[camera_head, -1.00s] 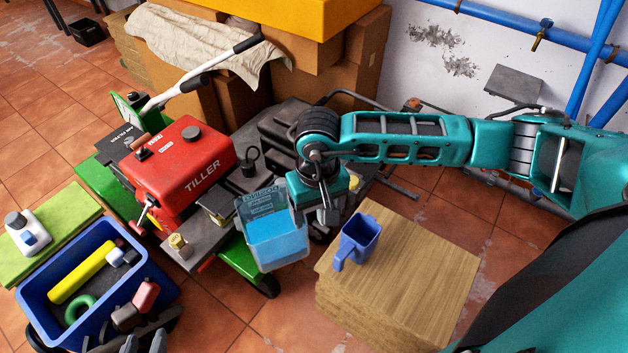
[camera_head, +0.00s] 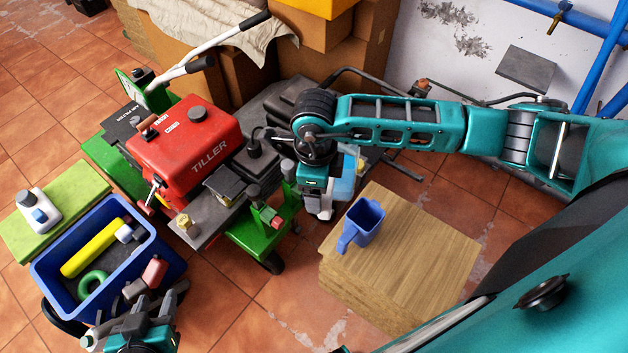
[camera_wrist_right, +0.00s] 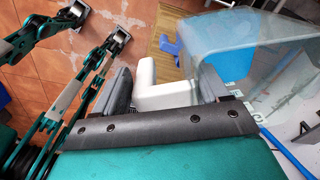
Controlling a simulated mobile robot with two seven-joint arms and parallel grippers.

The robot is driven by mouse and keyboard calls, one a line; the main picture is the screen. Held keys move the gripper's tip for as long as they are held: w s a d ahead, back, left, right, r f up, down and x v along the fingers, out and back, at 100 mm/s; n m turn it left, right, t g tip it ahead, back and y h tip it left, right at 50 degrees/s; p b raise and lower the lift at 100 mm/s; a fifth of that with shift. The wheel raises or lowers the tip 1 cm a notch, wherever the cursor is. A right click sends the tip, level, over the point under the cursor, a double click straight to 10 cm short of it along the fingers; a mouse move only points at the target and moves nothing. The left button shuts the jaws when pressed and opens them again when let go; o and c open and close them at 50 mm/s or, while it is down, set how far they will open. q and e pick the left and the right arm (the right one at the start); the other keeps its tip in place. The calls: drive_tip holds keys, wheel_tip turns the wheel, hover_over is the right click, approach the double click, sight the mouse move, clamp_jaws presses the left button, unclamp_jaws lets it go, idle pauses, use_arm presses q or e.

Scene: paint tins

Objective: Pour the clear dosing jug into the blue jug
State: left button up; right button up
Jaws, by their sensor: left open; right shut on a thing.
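The clear dosing jug (camera_head: 346,182) holds blue liquid and is partly hidden behind my right gripper (camera_head: 318,208) in the head view. My right gripper is shut on its white handle (camera_wrist_right: 168,94), which shows between the fingers in the right wrist view; the clear wall (camera_wrist_right: 262,62) is to the right. The blue jug (camera_head: 364,222) stands upright on a wooden block, right of and apart from the dosing jug. It also shows in the wrist view (camera_wrist_right: 170,46). My left gripper (camera_head: 160,294) is open and empty at the bottom left, beside the blue crate.
The wooden block (camera_head: 420,255) has bare top around the blue jug. A red and green tiller (camera_head: 190,140) stands to the left. A blue crate (camera_head: 48,292) with several items and a green board (camera_head: 75,200) with a white bottle are at the far left.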

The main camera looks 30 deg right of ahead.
drive_tip(key=m, duration=0.6)
drive_tip(key=m+p, duration=0.1)
drive_tip(key=m, duration=0.3)
drive_tip(key=shift+a+r, duration=0.2)
drive_tip(key=shift+a, duration=0.15)
drive_tip(key=shift+w, duration=0.1)
wheel_tip(320, 180, down, 3)
drive_tip(key=b, duration=0.1)
drive_tip(key=y+b, duration=0.1)
drive_tip(key=b, duration=0.1)
drive_tip(key=shift+a+r+y, duration=0.15)
drive_tip(key=shift+r+y, duration=0.05)
drive_tip(key=shift+y, duration=0.1)
